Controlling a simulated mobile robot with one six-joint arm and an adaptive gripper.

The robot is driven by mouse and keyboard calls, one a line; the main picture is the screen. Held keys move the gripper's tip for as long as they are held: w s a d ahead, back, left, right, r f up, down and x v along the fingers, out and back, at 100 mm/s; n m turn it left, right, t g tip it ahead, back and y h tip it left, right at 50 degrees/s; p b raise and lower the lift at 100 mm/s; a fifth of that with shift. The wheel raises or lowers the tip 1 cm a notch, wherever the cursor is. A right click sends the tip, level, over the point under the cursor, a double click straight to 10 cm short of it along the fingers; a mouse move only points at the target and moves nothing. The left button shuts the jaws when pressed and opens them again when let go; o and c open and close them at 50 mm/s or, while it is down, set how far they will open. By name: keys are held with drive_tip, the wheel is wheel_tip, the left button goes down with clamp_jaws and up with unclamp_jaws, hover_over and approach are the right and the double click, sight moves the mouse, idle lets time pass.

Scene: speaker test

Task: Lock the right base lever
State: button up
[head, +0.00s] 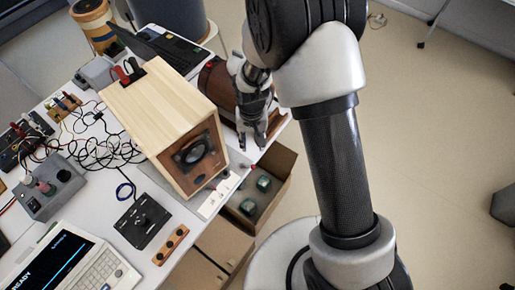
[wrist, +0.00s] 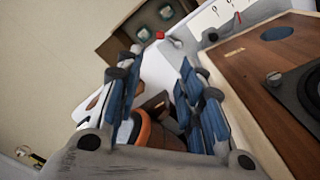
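The wooden speaker box (head: 165,115) stands on a base at the table's edge, its dark round driver facing the lower right. A small lever with a red tip (wrist: 160,36) shows in the wrist view at the table edge, beyond my fingertips. I cannot tell whether it is locked. My gripper (head: 252,137) points down beside the speaker's right side, over the table's edge. In the wrist view my gripper (wrist: 160,66) is open, its two blue-padded fingers apart with nothing held between them. The speaker's wooden face (wrist: 275,90) lies right of the fingers.
An open brown box (head: 283,165) with two teal blocks stands beside the table below my gripper. A brown cylinder (head: 214,82) lies behind the speaker. A laptop (head: 165,45), cables and a black control box (head: 142,220) crowd the table. The floor at right is mostly clear.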

sight(253, 166)
wheel_tip(253, 166, down, 17)
drive_tip(key=b, duration=0.3)
drive_tip(key=shift+s+f+b, duration=0.1)
drive_tip(key=shift+f+b, duration=0.05)
drive_tip(key=shift+b, duration=0.15)
drive_tip(key=shift+c, duration=0.6)
clamp_jaws()
